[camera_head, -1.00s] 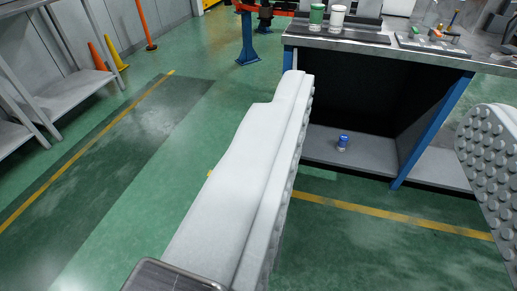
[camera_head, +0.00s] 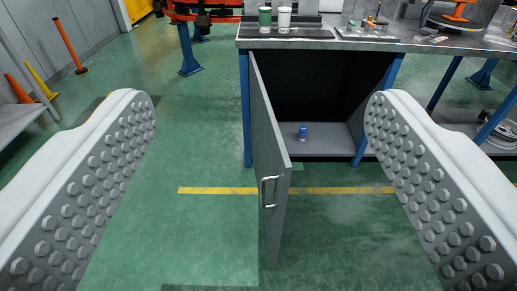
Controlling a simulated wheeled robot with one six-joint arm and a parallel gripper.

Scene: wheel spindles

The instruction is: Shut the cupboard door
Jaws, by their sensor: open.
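The cupboard door (camera_head: 268,150) is grey and stands wide open, hinged at the left side of the cupboard and swung out toward me. Its silver handle (camera_head: 268,191) is on the door's near end, facing left. The cupboard (camera_head: 320,85) under the workbench has a dark interior. My gripper (camera_head: 260,115) is open and empty, with one studded finger at the left and one at the right of the picture. The door shows between the fingers, farther away, and neither finger appears to touch it.
A small blue can (camera_head: 303,133) stands on the cupboard's bottom shelf (camera_head: 325,146). Green floor is clear left of the door. Cones and a shelf stand at far left.

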